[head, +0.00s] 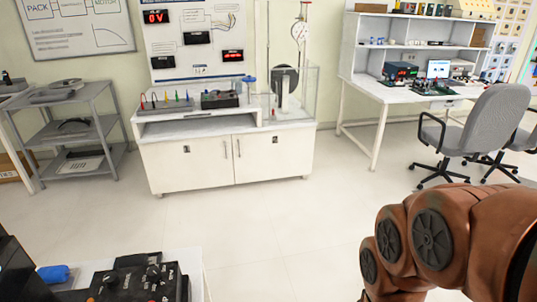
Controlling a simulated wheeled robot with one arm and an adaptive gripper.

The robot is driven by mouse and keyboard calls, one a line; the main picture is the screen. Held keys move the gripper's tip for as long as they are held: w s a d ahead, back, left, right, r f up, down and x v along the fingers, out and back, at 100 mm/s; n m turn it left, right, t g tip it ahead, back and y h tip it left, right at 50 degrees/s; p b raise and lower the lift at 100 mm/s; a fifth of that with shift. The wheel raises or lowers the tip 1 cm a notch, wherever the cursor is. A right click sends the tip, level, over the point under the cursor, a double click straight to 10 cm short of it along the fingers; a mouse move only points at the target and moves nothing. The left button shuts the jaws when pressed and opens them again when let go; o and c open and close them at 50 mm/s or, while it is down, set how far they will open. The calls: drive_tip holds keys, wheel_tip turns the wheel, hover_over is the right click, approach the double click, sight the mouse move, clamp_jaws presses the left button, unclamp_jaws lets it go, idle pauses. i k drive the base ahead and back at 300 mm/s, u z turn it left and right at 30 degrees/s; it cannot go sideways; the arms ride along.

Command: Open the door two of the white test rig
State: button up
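The white test rig (150,130) stands against the far wall in the head view, left of centre. Its lower cabinet has a left door (190,170) and a right door (275,160). Both look closed, with thin upright handles near the middle seam. Each door bears a small dark label, too small to read, so I cannot tell which is door two. My copper-brown arm is at the lower right, well apart from the rig. My gripper is out of view.
Open floor (240,225) lies before the rig. A bench with black equipment (135,282) is at the lower left. A grey shelf cart (80,130) stands left of the rig. A white desk (400,92) and grey office chairs (490,118) are at the right.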

sight(265, 156)
drive_tip(key=z, duration=0.05)
drive_tip(key=i, duration=1)
drive_tip(key=u, duration=0.5)
drive_tip(key=i, duration=1.95)
drive_tip(key=u, duration=0.6)
